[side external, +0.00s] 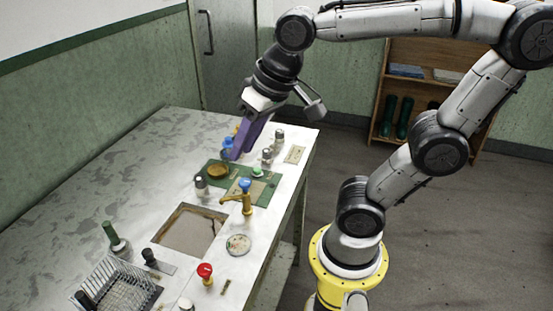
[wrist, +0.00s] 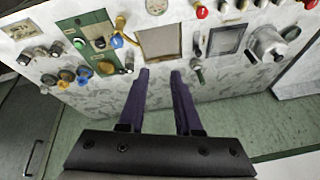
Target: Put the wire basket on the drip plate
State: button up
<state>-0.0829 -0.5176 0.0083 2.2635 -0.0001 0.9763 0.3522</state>
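The wire basket (side external: 108,282), an open grid of thin grey wires, stands at the near left of the bench, partly cut off by the picture's lower edge. A dark surface shows through its wires. My gripper (side external: 230,156), with purple fingers, hangs over the far part of the bench, well away from the basket. In the wrist view its fingers (wrist: 160,74) are apart with nothing between them.
A square sunken basin (side external: 188,232) lies mid-bench. A brass tap with a blue top (side external: 244,190), a red knob (side external: 205,270), a green panel with knobs (side external: 262,190) and a green handle (side external: 112,235) stand up around it. The bench's left side (side external: 110,165) is clear.

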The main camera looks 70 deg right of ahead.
jog(key=s+d+f+n, duration=0.1)
jog(key=s+f+n, duration=0.2)
jog(key=s, duration=0.2)
jog(key=shift+s+d+f+t, duration=0.4)
jog(key=shift+o, duration=0.2)
dwell(1.6)
